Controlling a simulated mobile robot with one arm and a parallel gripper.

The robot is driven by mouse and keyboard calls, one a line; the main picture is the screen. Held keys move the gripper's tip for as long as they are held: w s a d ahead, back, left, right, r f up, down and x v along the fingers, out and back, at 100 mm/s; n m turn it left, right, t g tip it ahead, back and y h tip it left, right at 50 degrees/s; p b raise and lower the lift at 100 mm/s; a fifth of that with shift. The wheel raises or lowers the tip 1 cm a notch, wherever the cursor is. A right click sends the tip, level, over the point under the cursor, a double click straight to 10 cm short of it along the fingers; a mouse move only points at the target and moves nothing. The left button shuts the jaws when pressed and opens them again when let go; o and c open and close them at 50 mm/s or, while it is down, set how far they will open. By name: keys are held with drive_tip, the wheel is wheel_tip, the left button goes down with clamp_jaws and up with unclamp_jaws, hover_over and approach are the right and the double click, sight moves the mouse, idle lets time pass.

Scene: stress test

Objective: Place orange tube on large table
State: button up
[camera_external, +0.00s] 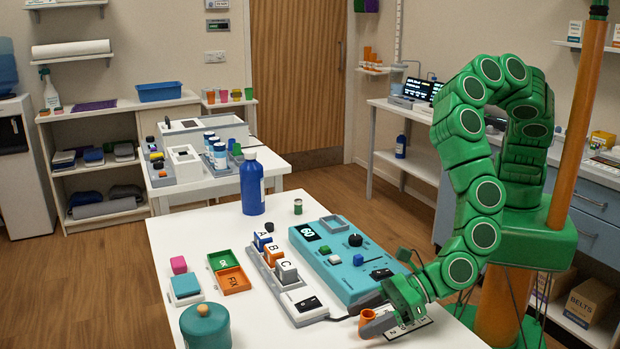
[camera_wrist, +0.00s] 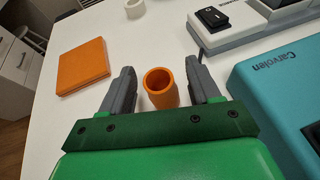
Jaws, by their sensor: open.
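The orange tube (camera_external: 367,321) is a short hollow cylinder with an open top, near the front of the large white table (camera_external: 185,237). In the wrist view the tube (camera_wrist: 161,89) sits between my two grey fingers, with a visible gap on each side. It looks upright on the white tabletop (camera_wrist: 70,112); its lower part is hidden by my gripper body. My gripper (camera_external: 380,322) is low over the table, beside the tube in the external view. In the wrist view my gripper (camera_wrist: 163,74) is open around the tube and not closed on it.
The teal device (camera_external: 343,262) and the grey block holder (camera_external: 290,290) stand just beyond my gripper. An orange square (camera_wrist: 83,66) and a white ring (camera_wrist: 135,8) lie near it. A blue bottle (camera_external: 252,184) and teal pot (camera_external: 205,327) stand farther off. Bare tabletop shows at the far left.

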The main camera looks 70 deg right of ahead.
drive_tip(key=shift+s+r, duration=0.1)
drive_tip(key=shift+r, duration=0.05)
drive_tip(key=shift+v, duration=5.95)
drive_tip(key=shift+r, duration=0.1)
